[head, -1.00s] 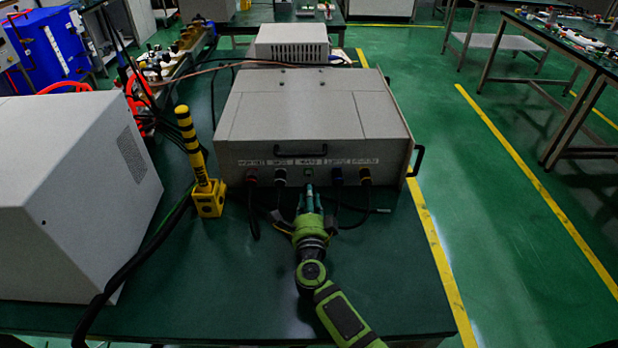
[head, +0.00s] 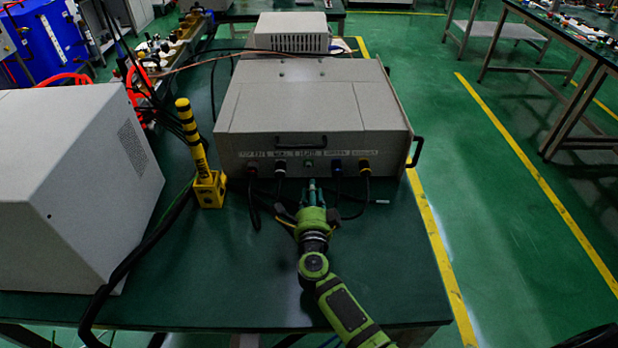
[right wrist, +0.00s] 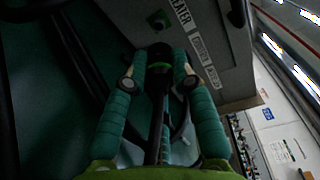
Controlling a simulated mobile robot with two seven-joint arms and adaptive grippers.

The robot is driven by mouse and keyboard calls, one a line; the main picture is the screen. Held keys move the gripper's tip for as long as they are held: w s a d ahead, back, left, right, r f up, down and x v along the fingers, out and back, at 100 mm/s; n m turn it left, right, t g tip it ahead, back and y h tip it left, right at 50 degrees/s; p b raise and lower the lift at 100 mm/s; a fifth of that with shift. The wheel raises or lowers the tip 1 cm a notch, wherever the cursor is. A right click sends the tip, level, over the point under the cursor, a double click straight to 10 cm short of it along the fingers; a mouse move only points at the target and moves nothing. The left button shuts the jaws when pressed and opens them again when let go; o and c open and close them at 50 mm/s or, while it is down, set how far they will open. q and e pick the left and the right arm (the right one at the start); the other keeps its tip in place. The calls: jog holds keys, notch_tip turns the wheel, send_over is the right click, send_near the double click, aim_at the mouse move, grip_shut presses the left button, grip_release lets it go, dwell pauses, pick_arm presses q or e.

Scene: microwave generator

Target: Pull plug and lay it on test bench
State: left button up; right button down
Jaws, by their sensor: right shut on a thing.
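My right gripper (head: 312,186) is in front of the grey generator box (head: 310,105), near the middle of its front panel. In the right wrist view the gripper (right wrist: 159,72) is shut on a black plug (right wrist: 160,53) with a green ring, its cable running back between the fingers. The plug is apart from the green-ringed socket (right wrist: 158,19) on the panel. That socket also shows in the head view (head: 309,165), just beyond the fingertips. The plug itself is mostly hidden in the head view. The dark green test bench (head: 230,280) lies below. My left gripper is not in view.
Other plugs with cables sit in the panel, such as a black one (head: 280,168) left of the socket and a blue one (head: 336,167) right of it. A yellow-black post (head: 193,150) and a white cabinet (head: 80,190) stand left. Bench surface right of my arm is clear.

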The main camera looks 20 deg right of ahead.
jog(key=s+g+p, duration=0.1)
jog(key=s+r+p, duration=0.1)
jog(key=s+p, duration=0.1)
jog(key=s+d+g+p, duration=0.1)
jog(key=p, duration=0.1)
jog(key=shift+s+r+g+y, duration=0.3)
jog(key=shift+r+y, duration=0.05)
jog(key=shift+y, duration=0.05)
pick_arm(q)
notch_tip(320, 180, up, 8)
jog(key=p, duration=0.1)
pick_arm(e)
jog(key=shift+s+a+f+g, duration=0.1)
jog(key=shift+s+f+g, duration=0.15)
jog(key=shift+s, duration=0.3)
jog(key=shift+f+y, duration=0.2)
jog(key=shift+y, duration=0.1)
pick_arm(q)
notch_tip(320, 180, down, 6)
jog(key=b, duration=0.5)
pick_arm(e)
jog(key=shift+f, duration=2.2)
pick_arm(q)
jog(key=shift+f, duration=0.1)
pick_arm(e)
jog(key=c, duration=0.9)
grip_release()
jog(key=shift+c, duration=0.2)
